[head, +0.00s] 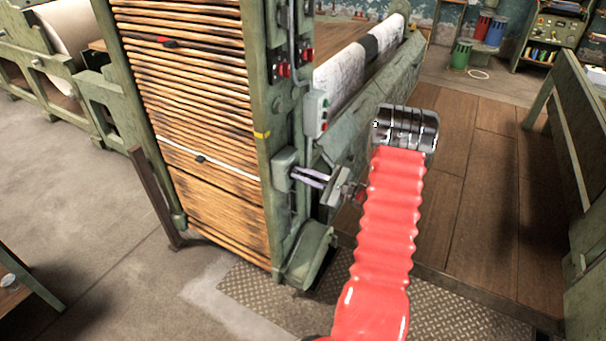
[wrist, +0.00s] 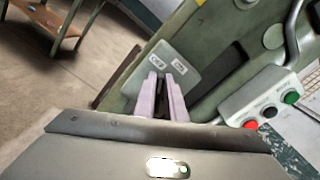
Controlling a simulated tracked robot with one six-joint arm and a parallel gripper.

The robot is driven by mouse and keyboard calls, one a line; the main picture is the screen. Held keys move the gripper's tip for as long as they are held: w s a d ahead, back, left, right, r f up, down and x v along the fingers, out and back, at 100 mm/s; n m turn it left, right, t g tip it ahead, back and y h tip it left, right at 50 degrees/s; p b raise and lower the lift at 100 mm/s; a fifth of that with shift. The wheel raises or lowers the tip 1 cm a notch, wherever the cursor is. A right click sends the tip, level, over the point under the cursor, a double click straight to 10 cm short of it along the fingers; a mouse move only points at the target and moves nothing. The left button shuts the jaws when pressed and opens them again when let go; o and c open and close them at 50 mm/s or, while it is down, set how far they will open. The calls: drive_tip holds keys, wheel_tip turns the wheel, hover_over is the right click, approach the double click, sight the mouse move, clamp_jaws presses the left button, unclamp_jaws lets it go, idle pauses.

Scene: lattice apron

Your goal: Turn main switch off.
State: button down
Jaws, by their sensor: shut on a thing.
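The main switch is a grey-green box (head: 284,168) on the lower part of the machine's post. In the wrist view its plate (wrist: 187,62) bears two small pale labels, too small to read surely. My gripper (head: 295,173) reaches it from the right, its pale lilac fingers at the box front. In the wrist view my gripper (wrist: 161,78) is shut on a dark narrow piece, seemingly the switch handle, mostly hidden between the fingers. I cannot tell which way the handle is turned.
A button box (head: 316,113) with red, black and green buttons sits just above; it also shows at right in the wrist view (wrist: 265,98). Red switches (head: 281,70) are higher on the post. A slatted wooden lattice (head: 195,120) fills the left. Wooden floor at right is clear.

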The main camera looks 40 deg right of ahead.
drive_tip(key=n, duration=0.3)
drive_tip(key=a+f+n, duration=0.1)
drive_tip(key=n, duration=0.1)
drive_tip(key=shift+s+n, duration=0.1)
drive_tip(key=shift+n, duration=0.2)
drive_tip(key=n, duration=0.2)
drive_tip(key=f+n, duration=0.1)
drive_tip(key=n, duration=0.2)
drive_tip(key=shift+s+a+f+n, duration=0.1)
drive_tip(key=shift+a+f+n, duration=0.1)
drive_tip(key=shift+a+n, duration=0.15)
drive_tip(key=shift+f, duration=0.1)
drive_tip(key=c, duration=1.8)
unclamp_jaws()
drive_tip(key=shift+d, duration=0.1)
drive_tip(key=shift+d, duration=0.1)
drive_tip(key=shift+s+d, duration=0.2)
drive_tip(key=shift+s, duration=0.15)
drive_tip(key=v, duration=1.3)
drive_tip(key=shift+a, duration=0.15)
